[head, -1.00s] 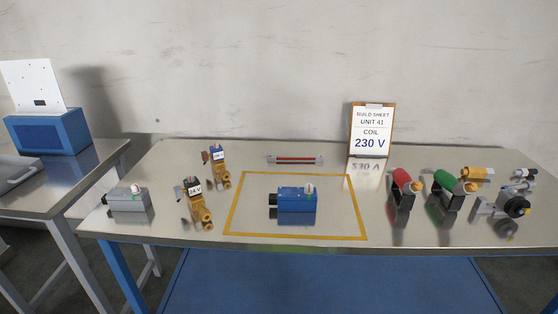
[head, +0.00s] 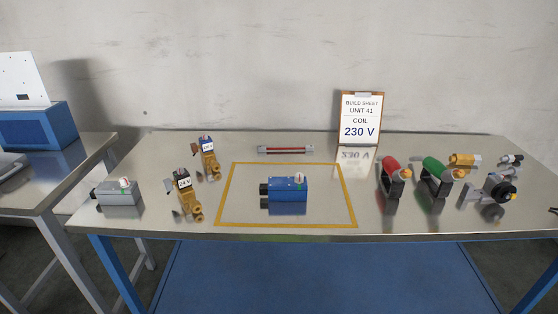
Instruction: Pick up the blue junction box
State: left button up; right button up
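The blue junction box (head: 288,189) sits inside the yellow outlined area (head: 230,194) on the metal table, in the middle of the head view. It has a black part on its left end and a small white and green piece on top. Nothing touches it. My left gripper is not in view. A small dark tip (head: 554,210) shows at the right edge; it may be part of my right gripper, but too little shows to tell its state.
Left of the outline are a grey box (head: 119,193) and two brass valves (head: 188,196) (head: 210,163). Behind are a red-and-grey bar (head: 286,149) and the 230 V build sheet (head: 360,118). Red (head: 390,168) and green (head: 436,170) parts stand right. A side table (head: 50,182) is left.

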aim_at(278, 188)
jog(key=i+j+z, duration=0.15)
jog(key=z, duration=0.15)
jog(key=i+j+z, duration=0.25)
jog(key=j, duration=0.2)
jog(key=j+z, duration=0.3)
